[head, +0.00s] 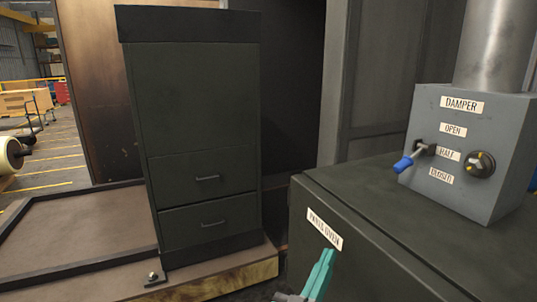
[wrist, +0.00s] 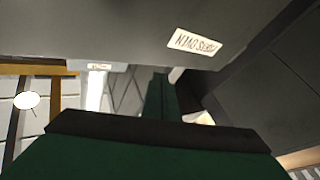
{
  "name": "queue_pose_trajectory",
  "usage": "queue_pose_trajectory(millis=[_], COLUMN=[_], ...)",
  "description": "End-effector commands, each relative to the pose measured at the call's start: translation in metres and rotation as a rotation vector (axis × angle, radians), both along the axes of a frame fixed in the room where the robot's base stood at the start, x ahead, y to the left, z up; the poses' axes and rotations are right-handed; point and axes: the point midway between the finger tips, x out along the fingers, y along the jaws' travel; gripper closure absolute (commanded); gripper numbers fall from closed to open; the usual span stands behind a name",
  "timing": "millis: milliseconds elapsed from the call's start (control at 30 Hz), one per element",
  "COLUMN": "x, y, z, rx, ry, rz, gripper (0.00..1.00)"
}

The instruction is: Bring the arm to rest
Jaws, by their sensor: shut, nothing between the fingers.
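My gripper (head: 325,256) shows at the bottom of the head view as a teal, narrow pair of fingers. It is shut and empty, in front of the dark oven cabinet (head: 395,235), just below its white label (head: 324,229) that ends in "OVEN". Whether it touches the cabinet I cannot tell. In the wrist view my shut green fingers (wrist: 160,98) point away from the camera, and the label (wrist: 195,41) appears upside down above them. The rest of my arm is mostly out of view.
On the oven cabinet stands a grey damper box (head: 472,150) with a blue-handled lever (head: 408,161) and a black knob (head: 481,164). A dark drawer cabinet (head: 195,120) stands left. A low edged platform (head: 75,235) lies at far left.

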Motion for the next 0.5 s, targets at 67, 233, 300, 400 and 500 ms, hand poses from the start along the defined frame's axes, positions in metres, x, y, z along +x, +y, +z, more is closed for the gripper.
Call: queue_pose_trajectory(millis=[67,233,300,400,500], x=[-0.003,-0.016,-0.025,-0.039,-0.058], y=[0.009,0.027,0.034,0.045,0.054], z=[-0.030,-0.086,-0.110,-0.142,-0.173], rx=[-0.029,-0.062,-0.067,-0.068,-0.059], ry=[0.041,0.109,0.138,0.177,0.214], rz=[0.046,0.147,0.187,0.246,0.301], gripper=[1.00,1.00,1.00,1.00,1.00])
